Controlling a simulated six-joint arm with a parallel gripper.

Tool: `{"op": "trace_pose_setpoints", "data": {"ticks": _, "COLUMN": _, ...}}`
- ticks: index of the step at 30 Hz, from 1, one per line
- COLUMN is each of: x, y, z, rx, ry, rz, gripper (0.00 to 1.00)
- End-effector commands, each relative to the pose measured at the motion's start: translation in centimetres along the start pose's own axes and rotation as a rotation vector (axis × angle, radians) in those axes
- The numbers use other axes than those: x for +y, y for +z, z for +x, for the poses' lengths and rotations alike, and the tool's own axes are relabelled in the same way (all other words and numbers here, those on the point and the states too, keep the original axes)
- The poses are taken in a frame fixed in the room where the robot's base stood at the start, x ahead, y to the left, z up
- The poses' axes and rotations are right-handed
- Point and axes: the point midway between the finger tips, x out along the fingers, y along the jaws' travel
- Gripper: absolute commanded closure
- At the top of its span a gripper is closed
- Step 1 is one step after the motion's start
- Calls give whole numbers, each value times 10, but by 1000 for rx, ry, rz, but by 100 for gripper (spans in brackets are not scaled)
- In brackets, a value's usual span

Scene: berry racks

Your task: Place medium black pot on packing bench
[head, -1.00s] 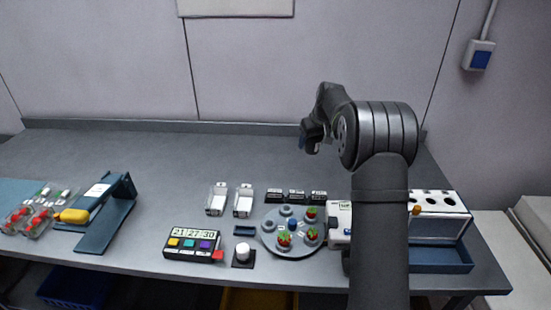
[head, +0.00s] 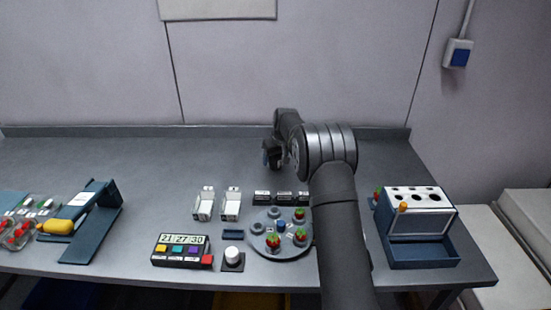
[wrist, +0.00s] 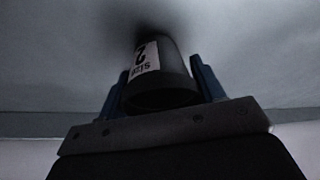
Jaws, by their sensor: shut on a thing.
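A black pot (wrist: 163,80) with a white label (wrist: 144,58) reading "2" and what looks like "SIZE" is held in my gripper (wrist: 160,84), seen in the wrist view. The blue fingers lie on either side of it. The pot's far end is close to a grey surface with a dark shadow; I cannot tell whether it touches. In the head view my gripper (head: 268,156) is over the back middle of the grey bench (head: 90,160), and the pot is hard to make out there.
A timer box (head: 181,250) is at front left. A blue rack (head: 420,240) stands right. The bench's back left is clear.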

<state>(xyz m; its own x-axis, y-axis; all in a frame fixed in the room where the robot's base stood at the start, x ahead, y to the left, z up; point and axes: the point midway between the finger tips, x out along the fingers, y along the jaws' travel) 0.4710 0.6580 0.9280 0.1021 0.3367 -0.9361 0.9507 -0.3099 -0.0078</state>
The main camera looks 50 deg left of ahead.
Motion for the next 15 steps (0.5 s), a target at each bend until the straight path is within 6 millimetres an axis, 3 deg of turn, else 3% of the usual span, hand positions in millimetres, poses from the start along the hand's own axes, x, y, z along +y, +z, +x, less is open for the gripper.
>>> {"op": "trace_pose_setpoints", "data": {"ticks": 6, "x": 0, "y": 1, "z": 3, "rx": -1, "ry": 0, "rz": 0, "gripper": 60}}
{"op": "trace_pose_setpoints", "data": {"ticks": 7, "x": 0, "y": 1, "z": 3, "rx": -1, "ry": 0, "rz": 0, "gripper": 36}}
{"op": "trace_pose_setpoints", "data": {"ticks": 10, "x": 0, "y": 1, "z": 3, "rx": -1, "ry": 0, "rz": 0, "gripper": 17}}
{"op": "trace_pose_setpoints", "data": {"ticks": 15, "x": 0, "y": 1, "z": 3, "rx": -1, "ry": 0, "rz": 0, "gripper": 16}}
